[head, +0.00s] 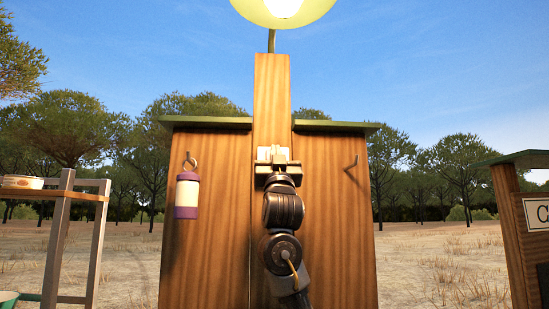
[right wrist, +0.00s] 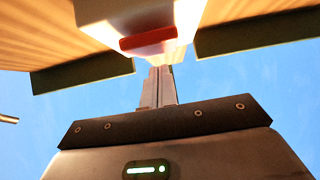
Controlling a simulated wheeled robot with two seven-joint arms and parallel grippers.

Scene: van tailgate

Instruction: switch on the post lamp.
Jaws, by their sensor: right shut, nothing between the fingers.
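The post lamp (head: 284,12) is at the top of the head view, with a pale yellow-green shade and a bright white bulb under it. Its wooden post (head: 271,95) stands in the middle. A white switch box with a red rocker (right wrist: 148,40) shows close up in the right wrist view. In the head view my right gripper (head: 275,155) is in front of the post and hides most of the box. Its fingers (right wrist: 160,75) are shut and empty, with tips at the box by the rocker; I cannot tell whether they touch. My left gripper is out of view.
A purple and white lantern (head: 187,194) hangs from a hook left of the post. An empty hook (head: 351,162) is on the right panel. A signed wooden box (head: 508,220) is far right.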

